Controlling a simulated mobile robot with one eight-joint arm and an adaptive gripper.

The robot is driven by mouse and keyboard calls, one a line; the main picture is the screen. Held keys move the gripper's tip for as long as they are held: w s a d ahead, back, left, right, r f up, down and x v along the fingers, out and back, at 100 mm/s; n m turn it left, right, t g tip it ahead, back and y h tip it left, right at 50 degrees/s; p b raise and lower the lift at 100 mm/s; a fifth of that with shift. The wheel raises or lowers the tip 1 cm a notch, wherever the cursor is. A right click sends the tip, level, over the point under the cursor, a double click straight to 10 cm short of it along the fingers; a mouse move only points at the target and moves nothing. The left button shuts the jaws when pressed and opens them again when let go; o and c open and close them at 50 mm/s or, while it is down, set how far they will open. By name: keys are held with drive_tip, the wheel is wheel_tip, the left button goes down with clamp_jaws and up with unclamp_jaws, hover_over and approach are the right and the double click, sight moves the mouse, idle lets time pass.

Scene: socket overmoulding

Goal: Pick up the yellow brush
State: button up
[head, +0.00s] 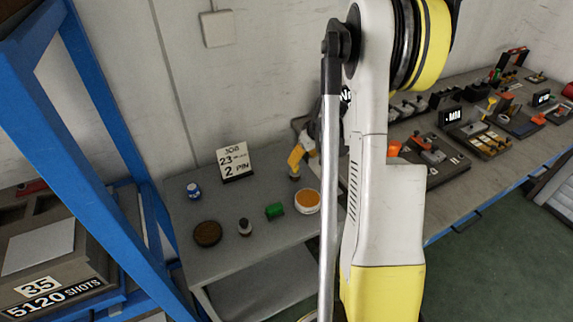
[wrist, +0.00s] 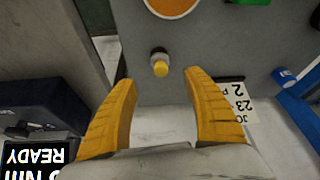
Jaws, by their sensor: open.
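The yellow brush (wrist: 160,66) stands on the grey bench, seen in the wrist view as a small grey and dark piece with a yellow top. In the wrist view my gripper (wrist: 161,80) is open, with its two yellow fingers spread left and right and the brush between and just beyond their tips. Nothing is held. In the head view my gripper (head: 296,158) is above the back of the bench, partly hidden by my arm. The brush is hard to make out there.
A white tub with orange contents (head: 307,201), a green block (head: 275,211), a dark bottle (head: 245,228), a brown round (head: 207,234) and a blue can (head: 194,190) stand on the bench (head: 230,262). A job sign (head: 235,162) stands near the wall. A blue frame (head: 112,125) rises at left.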

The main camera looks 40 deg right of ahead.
sight(295, 173)
drive_tip(key=b+x, duration=0.1)
drive_tip(key=x, duration=0.4)
drive_tip(key=shift+s+d+f+b, duration=0.1)
drive_tip(key=shift+f+b, duration=0.1)
drive_tip(key=shift+b, duration=0.2)
drive_tip(key=b+x, duration=0.3)
drive_tip(key=x, duration=0.3)
drive_tip(key=shift+r, duration=0.1)
drive_tip(key=c, duration=1.3)
